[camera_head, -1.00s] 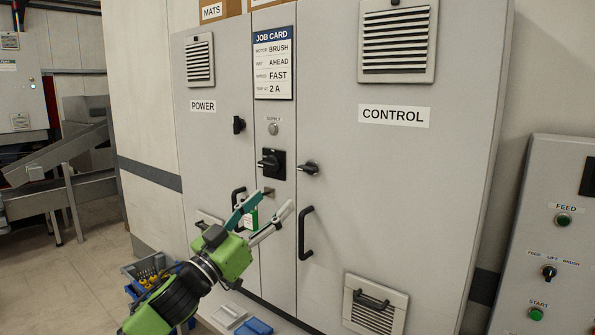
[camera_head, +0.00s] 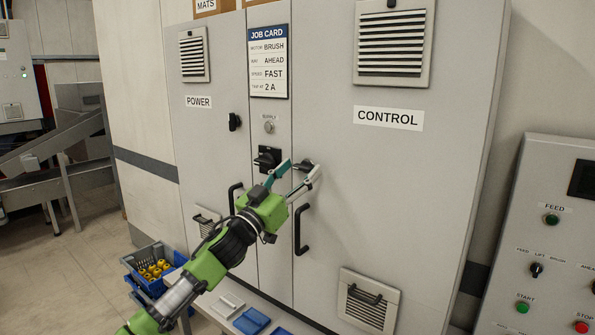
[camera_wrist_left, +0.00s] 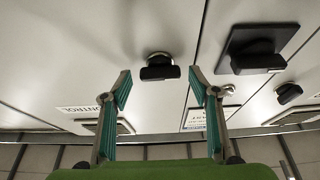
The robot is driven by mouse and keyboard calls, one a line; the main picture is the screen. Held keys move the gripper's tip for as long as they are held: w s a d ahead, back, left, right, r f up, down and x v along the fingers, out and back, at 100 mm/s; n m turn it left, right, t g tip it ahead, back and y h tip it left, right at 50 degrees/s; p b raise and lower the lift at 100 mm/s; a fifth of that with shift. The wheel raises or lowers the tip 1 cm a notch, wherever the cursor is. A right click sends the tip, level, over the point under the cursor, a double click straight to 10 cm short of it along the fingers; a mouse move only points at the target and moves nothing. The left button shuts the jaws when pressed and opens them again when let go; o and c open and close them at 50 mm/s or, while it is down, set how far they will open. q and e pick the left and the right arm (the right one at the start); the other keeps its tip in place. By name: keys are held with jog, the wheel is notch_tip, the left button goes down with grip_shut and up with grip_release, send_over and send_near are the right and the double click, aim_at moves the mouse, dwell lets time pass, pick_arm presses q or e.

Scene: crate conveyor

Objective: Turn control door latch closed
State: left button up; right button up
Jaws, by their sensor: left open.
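The control door (camera_head: 390,190) stands flush in the cabinet front. Its black latch (camera_head: 305,166) sits near the door's left edge, partly hidden by my fingers in the head view. In the left wrist view the latch (camera_wrist_left: 160,67) is a black knob on a round base, with its handle across the picture. My left gripper (camera_head: 299,176) is open just in front of the latch. In the wrist view its two teal-padded fingers (camera_wrist_left: 160,90) stand on either side of the latch, apart from it. My right gripper is not in view.
A black main switch (camera_head: 267,157) sits just left of the latch. The power door latch (camera_head: 234,122) is further left. A black door handle (camera_head: 301,229) is below the latch. A push-button panel (camera_head: 540,240) stands at right. Blue bins (camera_head: 150,268) are low at left.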

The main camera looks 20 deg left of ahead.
pick_arm(q)
jog(key=c, duration=1.1)
jog(key=shift+c, duration=0.2)
jog(key=shift+a+m, duration=0.1)
jog(key=shift+m, duration=0.3)
jog(key=m+g+h+p, duration=0.1)
jog(key=m+h+p, duration=0.1)
jog(key=m, duration=0.2)
jog(key=shift+r, duration=0.2)
jog(key=m+g+h+p, duration=0.1)
jog(key=m, duration=0.2)
jog(key=m+g+h+p, duration=0.1)
jog(key=m+p, duration=0.1)
jog(key=m, duration=0.1)
jog(key=m+g+h+p, duration=0.1)
jog(key=m, duration=0.1)
jog(key=shift+a+m, duration=0.1)
jog(key=shift+m, duration=0.3)
jog(key=m+g+p, duration=0.1)
jog(key=m, duration=0.2)
jog(key=m+g+p, duration=0.1)
jog(key=m+p, duration=0.1)
jog(key=shift+r+m+g+p, duration=0.1)
jog(key=shift+m+g+p, duration=0.2)
jog(key=shift+m+g, duration=0.1)
jog(key=shift+m+g+y+p, duration=0.35)
jog(key=shift+m+p, duration=0.45)
jog(key=shift+m, duration=0.6)
